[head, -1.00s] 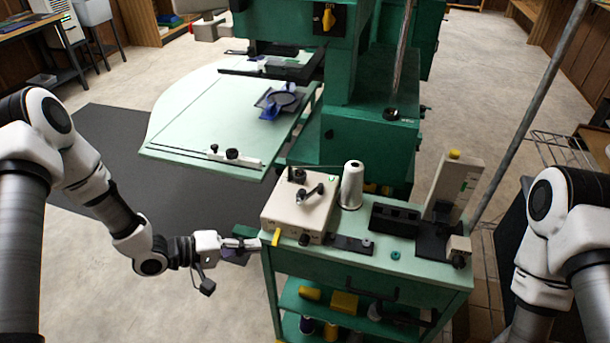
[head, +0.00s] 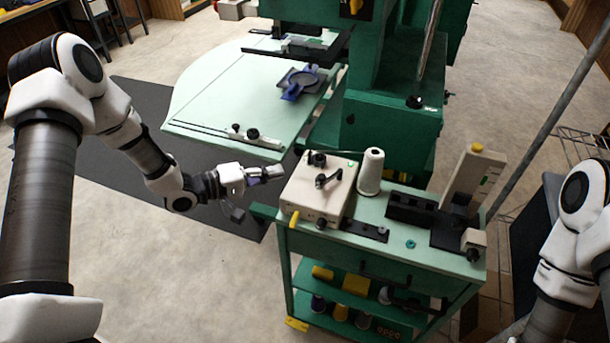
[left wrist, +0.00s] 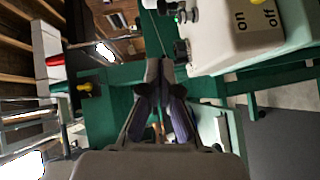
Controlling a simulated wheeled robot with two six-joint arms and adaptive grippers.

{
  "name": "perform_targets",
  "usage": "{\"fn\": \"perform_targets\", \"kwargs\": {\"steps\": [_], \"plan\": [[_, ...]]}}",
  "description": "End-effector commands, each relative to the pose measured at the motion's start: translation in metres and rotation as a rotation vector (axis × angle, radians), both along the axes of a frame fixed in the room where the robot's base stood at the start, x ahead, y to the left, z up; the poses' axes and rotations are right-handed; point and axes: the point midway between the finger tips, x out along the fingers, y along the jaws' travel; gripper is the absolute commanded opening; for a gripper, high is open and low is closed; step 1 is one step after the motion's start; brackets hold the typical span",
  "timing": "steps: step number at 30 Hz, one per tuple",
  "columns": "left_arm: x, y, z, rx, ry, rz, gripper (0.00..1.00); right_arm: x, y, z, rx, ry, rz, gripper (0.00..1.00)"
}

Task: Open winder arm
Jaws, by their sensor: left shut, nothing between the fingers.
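The winder looks to be the cream box (head: 318,205) on the green cart's top. A short black lever (head: 328,180) lies on its upper face, and a black post (head: 317,158) stands at its back edge. I cannot tell how far the lever is swung. My left gripper (head: 272,173) is shut and empty, just left of the box's upper edge and apart from it. In the left wrist view the shut dark fingers (left wrist: 160,95) point forward, and the box (left wrist: 240,35) shows at upper right with "on" and "off" lettering. My right gripper is out of view.
A black block (head: 411,208) and an upright cream stand (head: 475,185) are farther right. The green machine's pale table (head: 235,95) is behind my left gripper.

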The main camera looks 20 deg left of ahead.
Motion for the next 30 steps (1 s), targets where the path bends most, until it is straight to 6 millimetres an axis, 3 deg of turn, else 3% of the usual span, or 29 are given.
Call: {"fn": "perform_targets", "kwargs": {"steps": [6,12,30], "plan": [[0.031,-0.036,-0.006,0.001,0.000,-0.005,0.00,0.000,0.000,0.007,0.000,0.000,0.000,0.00],[0.028,-0.064,-0.012,-0.001,0.001,-0.002,0.00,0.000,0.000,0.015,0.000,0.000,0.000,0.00],[0.027,-0.070,-0.014,-0.002,0.000,0.010,0.00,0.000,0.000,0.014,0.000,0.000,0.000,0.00]]}}
